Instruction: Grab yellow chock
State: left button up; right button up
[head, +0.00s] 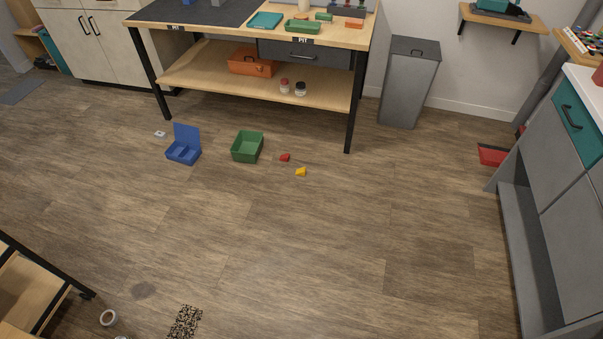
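The yellow chock (301,172) is a small wedge-like block lying on the wooden floor, in front of the workbench and near the middle of the head view. A small red block (285,157) lies just behind it and to its left, apart from it. Neither of my grippers shows in the head view. Nothing is touching the yellow chock.
A green bin (247,147) and an open blue box (184,147) stand on the floor left of the chock. The workbench (262,82) is behind, with a grey bin (408,83) at its right. The floor before the chock is clear.

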aim_at(302, 171)
jog(key=i+l+u, duration=0.1)
jog(key=i, duration=0.4)
jog(key=i+l+u, duration=0.15)
jog(key=i, duration=0.4)
jog(key=i+l+u, duration=0.1)
jog(key=i, duration=0.4)
